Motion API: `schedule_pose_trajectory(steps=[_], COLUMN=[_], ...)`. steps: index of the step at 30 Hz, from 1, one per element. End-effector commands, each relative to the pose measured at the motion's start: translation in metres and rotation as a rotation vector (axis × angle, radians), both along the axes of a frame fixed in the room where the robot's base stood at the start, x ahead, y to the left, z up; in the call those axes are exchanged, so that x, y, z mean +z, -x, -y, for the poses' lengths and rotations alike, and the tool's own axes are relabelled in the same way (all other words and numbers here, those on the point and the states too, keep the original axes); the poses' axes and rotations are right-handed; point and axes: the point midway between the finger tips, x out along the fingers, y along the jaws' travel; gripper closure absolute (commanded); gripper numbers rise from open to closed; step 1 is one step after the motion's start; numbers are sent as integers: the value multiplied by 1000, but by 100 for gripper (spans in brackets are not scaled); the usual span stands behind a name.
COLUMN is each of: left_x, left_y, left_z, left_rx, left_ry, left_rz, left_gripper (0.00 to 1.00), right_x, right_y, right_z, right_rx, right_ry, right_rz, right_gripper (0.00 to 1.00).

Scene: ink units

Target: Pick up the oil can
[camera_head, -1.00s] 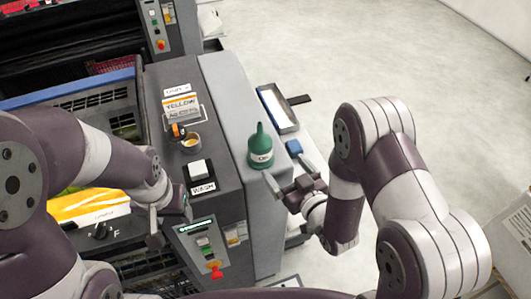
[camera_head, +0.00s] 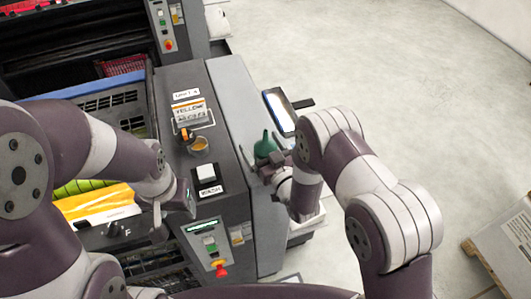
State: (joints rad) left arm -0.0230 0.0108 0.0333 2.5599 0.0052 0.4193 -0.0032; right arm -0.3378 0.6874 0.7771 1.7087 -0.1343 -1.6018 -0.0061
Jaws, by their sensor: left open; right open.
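The green oil can (camera_head: 264,146) with its pointed spout stands upright on the side ledge of the grey machine. Its lower body is mostly hidden by my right gripper (camera_head: 266,165), which is open and right at the can. I cannot tell whether both fingers are around it or touching it. My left gripper (camera_head: 170,208) is open and empty, over the front of the machine near the yellow sheet (camera_head: 100,203).
The grey machine (camera_head: 232,110) carries a tin (camera_head: 198,145), a yellow label card (camera_head: 190,112) and a white button on a black panel (camera_head: 205,172). The floor (camera_head: 400,70) at right is open; a box on a pallet (camera_head: 500,250) stands there.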

Motion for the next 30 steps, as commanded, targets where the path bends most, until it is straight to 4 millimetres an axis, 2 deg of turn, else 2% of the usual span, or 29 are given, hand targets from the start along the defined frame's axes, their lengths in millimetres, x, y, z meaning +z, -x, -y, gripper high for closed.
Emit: schedule_pose_trajectory(steps=[2, 3, 8, 9, 20, 26, 30], left_x=[-1, -1, -1, -1, -3, -13, -21], left_y=[0, 0, 0, 0, 0, 0, 0], left_z=[0, 0, 0, 0, 0, 0, 0], left_rx=[0, 0, 0, 0, 0, 0, 0], left_ry=[0, 0, 0, 0, 0, 0, 0], left_rz=[0, 0, 0, 0, 0, 0, 0], left_gripper=[43, 43, 43, 43, 43, 43, 43], right_x=[0, 0, 0, 0, 7, 38, 57], right_y=[0, 0, 0, 0, 0, -1, -2], right_z=[0, 0, 0, 0, 0, 0, 31], right_rx=[0, 0, 0, 0, 0, 0, -6], right_ry=[0, 0, 0, 0, -1, -3, -1], right_rz=[0, 0, 0, 0, 4, 8, 7], right_gripper=[5, 12, 64, 77, 77, 77, 77])
